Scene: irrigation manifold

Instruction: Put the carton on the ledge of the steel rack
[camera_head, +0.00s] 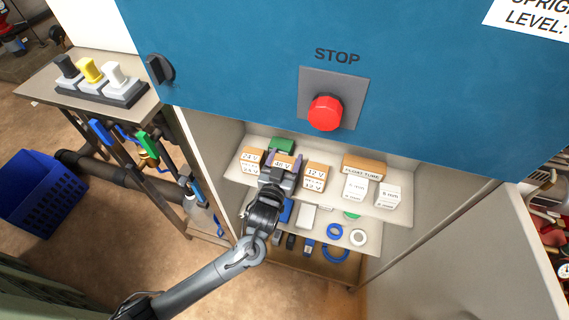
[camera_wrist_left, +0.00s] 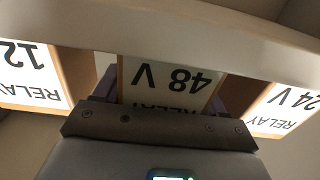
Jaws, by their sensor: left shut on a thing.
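My left gripper (camera_head: 283,176) is inside the blue cabinet's open lower space, shut on the carton marked 48 V (camera_head: 284,162). In the left wrist view the 48 V carton (camera_wrist_left: 170,75) sits between the two fingers, its label upside down. It is in the row between the 24 V and 12 V cartons; I cannot tell whether it still touches the shelf. A steel rack (camera_head: 45,88) with a flat metal top stands at the left. Which part of it is the ledge is not clear. My right gripper is not in view.
The 24 V carton (camera_head: 251,156) and 12 V carton (camera_head: 316,175) flank the held one closely. A float tube carton (camera_head: 363,167) and white boxes stand farther right on the shelf (camera_head: 399,213). A blue crate (camera_head: 40,190) is on the floor.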

